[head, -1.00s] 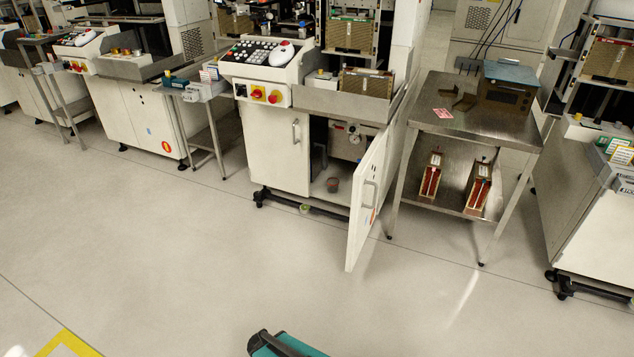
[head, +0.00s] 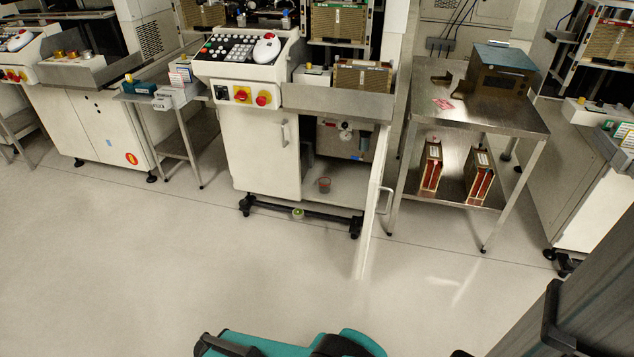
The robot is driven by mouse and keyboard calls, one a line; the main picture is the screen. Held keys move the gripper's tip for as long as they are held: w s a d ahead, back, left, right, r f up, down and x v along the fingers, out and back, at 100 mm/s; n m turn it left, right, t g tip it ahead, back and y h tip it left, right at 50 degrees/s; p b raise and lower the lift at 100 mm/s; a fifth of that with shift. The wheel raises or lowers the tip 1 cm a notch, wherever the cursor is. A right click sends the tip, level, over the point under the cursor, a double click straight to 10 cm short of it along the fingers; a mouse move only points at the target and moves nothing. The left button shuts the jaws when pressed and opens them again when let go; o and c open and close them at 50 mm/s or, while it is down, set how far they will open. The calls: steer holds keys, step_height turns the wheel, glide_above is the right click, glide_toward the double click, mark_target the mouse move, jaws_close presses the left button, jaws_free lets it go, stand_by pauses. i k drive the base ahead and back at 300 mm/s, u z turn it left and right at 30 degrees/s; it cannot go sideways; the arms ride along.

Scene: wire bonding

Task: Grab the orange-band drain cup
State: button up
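A small dark grey cup (head: 324,185) with a reddish-orange tint stands upright on the floor of the open cabinet, near its front edge. It is too small to make out the band clearly. The cabinet (head: 343,190) is the right half of the white machine's base, and its door (head: 370,225) stands open toward me, seen nearly edge-on. A second small round thing (head: 297,213), greenish-yellow, sits low by the dark bottom rail. My gripper does not show; teal and dark parts of my own body fill the bottom edge and lower right.
A steel table (head: 455,110) with a lower shelf stands right of the open door; it holds a brown box (head: 497,80) and red-sided magazines (head: 479,177). A small side table (head: 160,100) stands to the left. The floor (head: 180,270) in front is clear.

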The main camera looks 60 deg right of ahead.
mark_target(324, 182)
steer(key=z, duration=0.2)
steer(key=i, duration=1.2)
steer(key=z, duration=0.35)
